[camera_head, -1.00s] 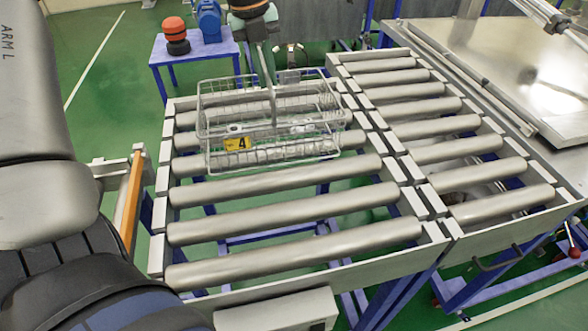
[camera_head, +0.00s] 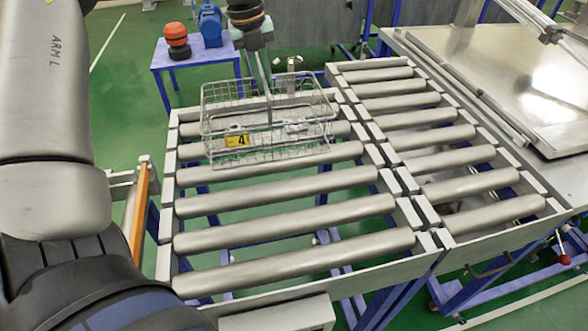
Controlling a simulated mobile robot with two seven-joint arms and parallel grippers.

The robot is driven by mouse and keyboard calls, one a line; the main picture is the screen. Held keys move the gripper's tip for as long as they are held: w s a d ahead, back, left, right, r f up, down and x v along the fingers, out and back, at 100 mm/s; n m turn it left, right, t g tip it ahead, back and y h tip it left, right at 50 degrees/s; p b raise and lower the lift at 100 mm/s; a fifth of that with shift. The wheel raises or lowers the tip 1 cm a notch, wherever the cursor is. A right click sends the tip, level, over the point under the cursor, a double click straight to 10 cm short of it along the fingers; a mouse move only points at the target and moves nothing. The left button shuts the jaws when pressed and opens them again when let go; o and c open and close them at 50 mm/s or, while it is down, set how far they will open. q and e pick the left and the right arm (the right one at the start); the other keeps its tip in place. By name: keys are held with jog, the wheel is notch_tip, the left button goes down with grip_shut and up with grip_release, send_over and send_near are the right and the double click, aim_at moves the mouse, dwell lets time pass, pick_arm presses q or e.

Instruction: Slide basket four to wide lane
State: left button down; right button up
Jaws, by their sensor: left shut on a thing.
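The wire basket (camera_head: 222,150) has a yellow tag marked 4 on its near side. It sits on the far rollers of the left lane (camera_head: 290,216), whose rollers are longer than those of the right lane (camera_head: 445,160). My left gripper (camera_head: 268,103) reaches down from the top into the basket and is shut on it. Its fingertips are hard to make out behind the thin wires. My right gripper is not in view.
The near rollers of the left lane are bare, and so is the right lane. Rails divide the two lanes. A metal-topped bench (camera_head: 500,70) is at right.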

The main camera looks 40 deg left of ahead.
pick_arm(q)
jog(key=shift+a+r, duration=0.1)
jog(key=shift+w+a+p, duration=0.3)
jog(key=shift+p, duration=0.05)
jog(key=shift+w+a, duration=0.1)
jog(key=shift+a, duration=0.05)
dwell(0.5)
jog(key=c, duration=0.8)
grip_release()
jog(key=shift+c, duration=0.2)
